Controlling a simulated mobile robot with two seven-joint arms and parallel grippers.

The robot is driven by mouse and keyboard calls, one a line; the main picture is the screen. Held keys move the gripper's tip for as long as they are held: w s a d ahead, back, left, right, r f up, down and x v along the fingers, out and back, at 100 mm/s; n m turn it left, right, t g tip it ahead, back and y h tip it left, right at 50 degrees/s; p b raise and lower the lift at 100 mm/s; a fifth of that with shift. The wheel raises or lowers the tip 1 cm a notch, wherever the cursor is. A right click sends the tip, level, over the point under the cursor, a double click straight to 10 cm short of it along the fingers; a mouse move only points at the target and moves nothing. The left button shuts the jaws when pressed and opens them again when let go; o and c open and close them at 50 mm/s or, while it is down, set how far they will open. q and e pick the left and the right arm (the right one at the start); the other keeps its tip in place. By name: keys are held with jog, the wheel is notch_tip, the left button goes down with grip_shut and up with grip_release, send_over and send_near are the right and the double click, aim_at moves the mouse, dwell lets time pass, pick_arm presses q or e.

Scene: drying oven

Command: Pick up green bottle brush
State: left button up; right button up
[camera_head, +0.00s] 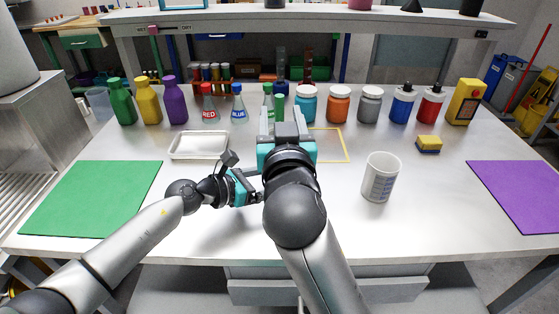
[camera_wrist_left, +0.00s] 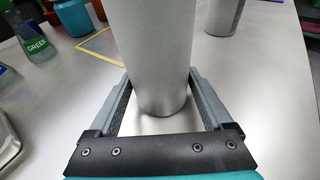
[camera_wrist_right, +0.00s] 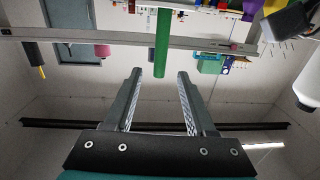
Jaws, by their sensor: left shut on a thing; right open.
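The green bottle brush, a smooth-looking green cylinder, shows in the right wrist view (camera_wrist_right: 162,40), which is upside down. In the head view it is the green upright form (camera_head: 279,108) seen between my right gripper's fingers. My right gripper (camera_head: 281,114) is open and empty, its fingers pointing away from me toward the brush. In the right wrist view the brush lines up with the gap between its tips (camera_wrist_right: 160,75). My left gripper (camera_wrist_left: 165,98) is shut around an upright grey-white cylinder (camera_wrist_left: 152,50). In the head view that cylinder is hidden behind my right arm. The brush's lower end is hidden.
A white beaker (camera_head: 381,178) stands to the right. A white tray (camera_head: 199,156) lies left, a yellow-framed square (camera_head: 345,145) behind my right gripper.

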aim_at(280, 105)
jog(key=shift+w+a, duration=0.15)
jog(key=shift+w, duration=2.45)
grip_shut()
